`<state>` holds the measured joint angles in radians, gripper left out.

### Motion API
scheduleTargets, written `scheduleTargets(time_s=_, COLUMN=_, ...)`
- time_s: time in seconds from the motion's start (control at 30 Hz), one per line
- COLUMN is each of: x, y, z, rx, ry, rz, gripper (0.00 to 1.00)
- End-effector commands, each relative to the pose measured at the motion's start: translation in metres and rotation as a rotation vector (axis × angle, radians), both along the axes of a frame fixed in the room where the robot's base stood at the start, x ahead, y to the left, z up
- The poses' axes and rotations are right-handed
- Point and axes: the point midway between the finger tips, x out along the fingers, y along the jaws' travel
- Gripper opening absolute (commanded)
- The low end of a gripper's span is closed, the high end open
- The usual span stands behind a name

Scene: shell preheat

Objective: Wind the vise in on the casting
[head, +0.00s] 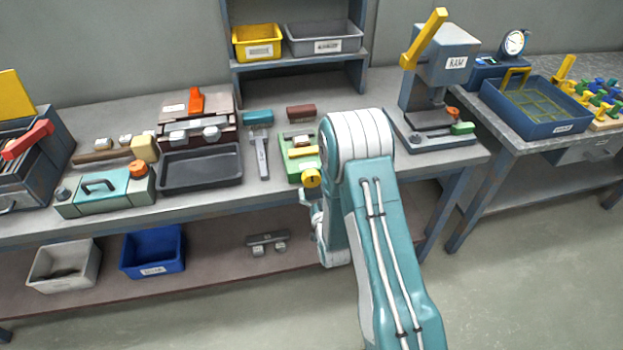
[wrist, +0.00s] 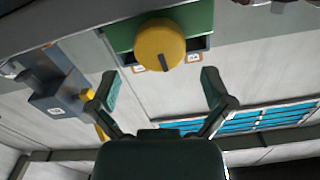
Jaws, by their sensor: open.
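The green vise (head: 291,169) stands at the bench's front edge in the head view, partly hidden by my arm. A yellow bar (head: 302,152) lies across its top, and its round yellow knob (head: 311,178) faces the front. I cannot make out the casting clearly between the jaws. My gripper (head: 307,199) is just below and in front of the knob, partly hidden by my arm. In the wrist view my gripper (wrist: 162,88) is open and empty. The yellow knob (wrist: 159,45) shows beyond the fingertips, roughly centred between them, not held. The green vise body (wrist: 120,34) is behind it.
A black tray (head: 200,186) and a teal box (head: 105,198) with an orange knob lie left of the vise. A brush (head: 260,140) lies close beside it. The RAW press (head: 435,75) stands right. A blue bin (head: 153,251) is on the lower shelf.

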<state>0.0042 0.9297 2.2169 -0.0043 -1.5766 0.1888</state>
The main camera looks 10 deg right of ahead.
Motion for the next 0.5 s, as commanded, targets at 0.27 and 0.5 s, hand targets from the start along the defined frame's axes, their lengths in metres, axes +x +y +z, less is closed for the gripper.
scheduleTargets(time_s=0.27, x=0.042, y=0.000, z=0.000, rx=0.001, ry=-0.001, rz=0.000, gripper=1.00)
scheduleTargets(time_s=0.5, x=0.051, y=0.000, z=0.000, rx=0.001, ry=0.000, rz=0.000, gripper=1.00)
